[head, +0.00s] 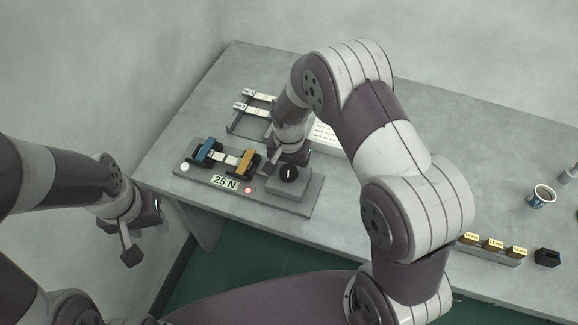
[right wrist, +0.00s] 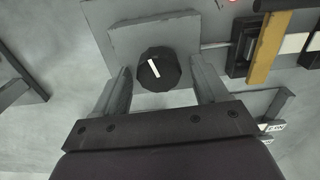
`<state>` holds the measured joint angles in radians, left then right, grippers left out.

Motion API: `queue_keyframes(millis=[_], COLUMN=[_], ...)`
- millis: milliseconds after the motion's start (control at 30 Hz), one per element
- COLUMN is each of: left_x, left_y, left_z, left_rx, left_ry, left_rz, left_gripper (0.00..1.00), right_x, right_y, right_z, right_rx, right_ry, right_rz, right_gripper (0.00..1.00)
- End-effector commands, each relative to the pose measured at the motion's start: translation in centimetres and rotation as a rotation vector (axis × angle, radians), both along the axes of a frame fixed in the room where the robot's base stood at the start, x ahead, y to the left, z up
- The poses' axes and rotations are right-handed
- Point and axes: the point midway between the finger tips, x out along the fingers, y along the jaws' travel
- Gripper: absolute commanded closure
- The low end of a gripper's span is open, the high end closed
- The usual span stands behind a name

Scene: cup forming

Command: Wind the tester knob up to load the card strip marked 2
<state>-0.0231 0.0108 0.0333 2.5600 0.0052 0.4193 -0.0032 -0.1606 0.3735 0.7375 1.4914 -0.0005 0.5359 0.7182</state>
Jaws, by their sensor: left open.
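The tester (head: 310,203) lies near the table's front edge, with a blue clamp (head: 206,152), a yellow clamp (head: 245,163) and a pale card strip (head: 225,158) between them. Any mark on this strip is too small to read. The tester's display (head: 224,182) reads 25 N. The black knob (head: 289,174) has a white pointer line and also shows in the right wrist view (right wrist: 157,70). My right gripper (right wrist: 162,82) is open, its fingers on either side of the knob with gaps visible. My left gripper (head: 143,230) is open and empty, off the table's left edge.
A rack (head: 247,125) with pale strips stands behind the tester. A red light (head: 248,190) and a white button (head: 185,168) are on the tester. Yellow-labelled blocks (head: 492,243), a black block (head: 547,257) and a cup (head: 541,196) stand at the right.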

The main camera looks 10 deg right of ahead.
Motion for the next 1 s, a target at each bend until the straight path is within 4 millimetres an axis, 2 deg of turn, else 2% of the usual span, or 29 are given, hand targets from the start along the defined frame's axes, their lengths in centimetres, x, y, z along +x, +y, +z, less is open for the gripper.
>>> queue_keyframes(millis=[167,267,500,700,833,1000], left_x=[0.0,0.0,0.0,0.0,0.0,0.0], left_y=[0.0,0.0,0.0,0.0,0.0,0.0], left_z=[0.0,-0.2,-0.7,-0.9,-0.9,-0.9], left_rx=[0.000,0.000,0.000,0.000,0.000,0.000], left_ry=[0.000,0.000,0.000,0.000,0.000,0.000], left_rz=[0.000,0.000,0.000,0.000,0.000,0.000], left_gripper=[0.55,0.55,0.55,0.55,0.55,0.55], right_x=[0.0,0.1,0.1,0.0,-0.1,-0.1], right_y=[0.0,0.0,0.0,0.0,0.0,0.0], right_z=[0.1,1.3,7.6,11.6,12.6,12.7], right_rx=[0.000,0.001,0.001,0.000,0.001,0.000], right_ry=[0.001,-0.002,-0.006,-0.001,0.001,0.001], right_rz=[0.000,0.000,0.000,0.000,0.000,0.000], right_gripper=[0.27,0.27,0.27,0.27,0.27,0.27])
